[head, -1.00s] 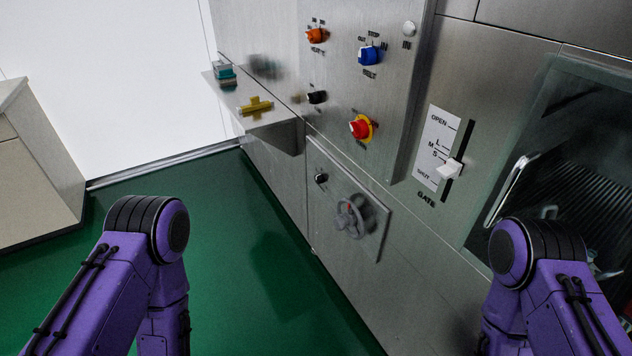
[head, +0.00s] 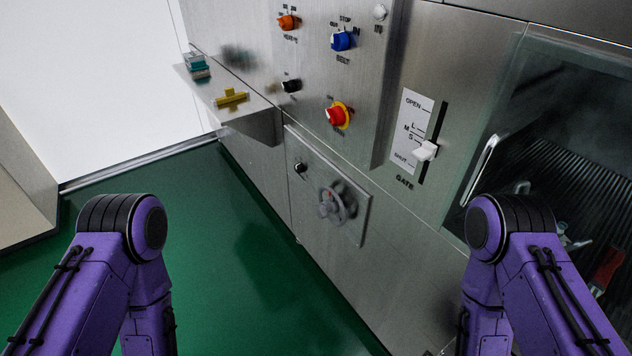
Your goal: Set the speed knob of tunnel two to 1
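The steel control panel (head: 360,85) carries an orange knob (head: 288,22), a blue knob (head: 342,40), a black knob (head: 291,86) and a red knob with a yellow ring (head: 338,115). Below, a plate holds a grey handwheel (head: 336,204) and a small black knob (head: 299,167). Most labels are too small to read, so I cannot tell which knob is the speed knob of tunnel two or its setting. My two purple arms show at the lower left and lower right, apart from the panel. Both grippers are outside the picture.
A white gate lever (head: 426,151) sits on a scale marked OPEN to SHUT. To its right is a glass-fronted opening with a handle (head: 480,168). A steel shelf (head: 250,122) juts out at left, holding yellow and teal items. The green floor (head: 240,270) is clear.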

